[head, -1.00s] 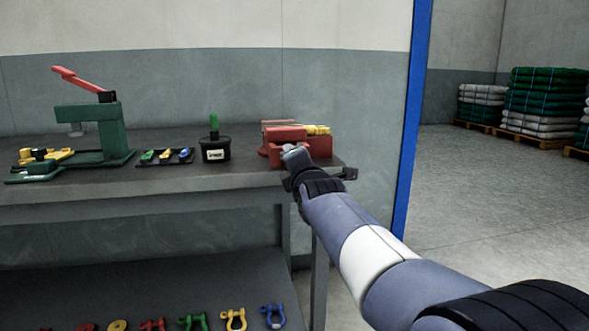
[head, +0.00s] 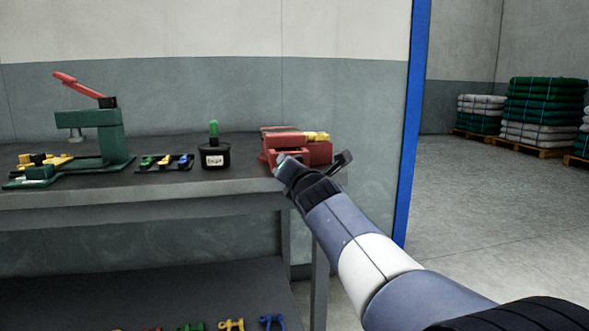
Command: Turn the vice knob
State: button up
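The red vice (head: 318,152) with a yellow part on top stands at the right end of the workbench (head: 100,196). My gripper (head: 283,165) is at the vice's near face, overlapping its lower front in this view. Its fingers are mostly hidden by the wrist, so I cannot tell whether they are open or shut. The vice knob is not clearly visible; my gripper and wrist cover that area. A dark bar (head: 343,161) juts up and right beside my wrist; I cannot tell whether it belongs to my gripper.
A black pot with a green top (head: 215,156), a small tray (head: 165,169) of coloured parts and a green press (head: 95,135) with a red lever stand left on the bench. Coloured shackles lie on the shelf below. A blue post (head: 413,120) rises right of the bench.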

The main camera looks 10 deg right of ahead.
jog(key=shift+r, duration=0.3)
jog(key=o, duration=0.6)
jog(key=shift+o, duration=0.8)
jog(key=shift+w+d+f, duration=0.1)
jog(key=shift+w+f, duration=0.05)
jog(key=shift+w, duration=0.1)
jog(key=shift+o, duration=1)
jog(key=shift+s+f, duration=0.1)
jog(key=shift+s, duration=0.1)
jog(key=s, duration=1)
jog(key=shift+s+p, duration=0.25)
jog(key=shift+p, duration=0.05)
jog(key=w, duration=1)
jog(key=shift+w+b, duration=0.3)
jog(key=shift+w, duration=0.05)
